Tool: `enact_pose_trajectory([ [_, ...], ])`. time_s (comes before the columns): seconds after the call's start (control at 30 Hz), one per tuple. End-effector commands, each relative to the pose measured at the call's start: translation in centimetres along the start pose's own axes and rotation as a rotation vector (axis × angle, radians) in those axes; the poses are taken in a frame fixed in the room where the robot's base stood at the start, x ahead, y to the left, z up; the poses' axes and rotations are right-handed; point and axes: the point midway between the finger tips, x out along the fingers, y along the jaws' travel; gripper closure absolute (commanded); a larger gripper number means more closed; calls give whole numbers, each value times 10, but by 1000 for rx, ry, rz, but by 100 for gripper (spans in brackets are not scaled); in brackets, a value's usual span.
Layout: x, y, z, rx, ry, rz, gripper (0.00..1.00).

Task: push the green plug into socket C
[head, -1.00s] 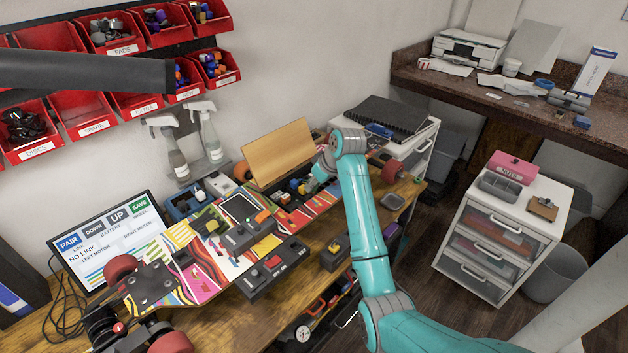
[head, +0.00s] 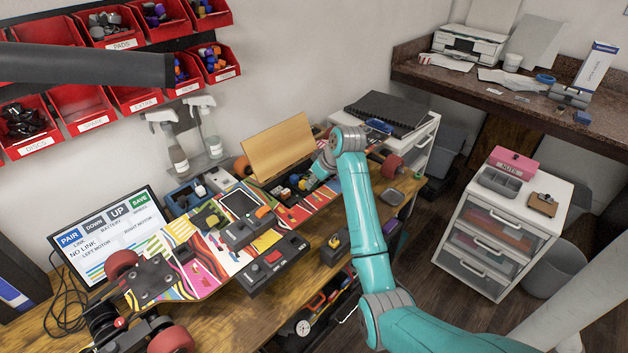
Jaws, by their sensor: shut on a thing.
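My gripper (head: 315,182) is low over the far part of the skateboard deck (head: 205,266), at the dark housing with small coloured parts (head: 283,190) in front of the wooden panel. My own wrist and arm cover much of it. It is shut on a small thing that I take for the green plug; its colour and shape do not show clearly. Socket C cannot be picked out at this size, and I cannot tell whether the plug touches it.
A wooden panel (head: 278,147) stands close behind my gripper. A monitor (head: 105,238) reads NO LINK. A black box with a red button (head: 273,263) sits at the bench's front edge. Spray bottles (head: 170,145) stand by the wall. A white drawer unit (head: 500,230) stands to the right.

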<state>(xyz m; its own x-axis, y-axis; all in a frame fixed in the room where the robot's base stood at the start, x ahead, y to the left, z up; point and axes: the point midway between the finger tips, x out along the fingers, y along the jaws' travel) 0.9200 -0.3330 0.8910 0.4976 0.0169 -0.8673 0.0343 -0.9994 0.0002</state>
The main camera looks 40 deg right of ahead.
Motion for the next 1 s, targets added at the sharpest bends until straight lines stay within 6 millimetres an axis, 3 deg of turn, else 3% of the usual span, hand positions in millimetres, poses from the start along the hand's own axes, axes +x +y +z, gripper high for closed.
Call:
enact_pose_trajectory([
  [1.0,8,0,5,0,0,0,100],
])
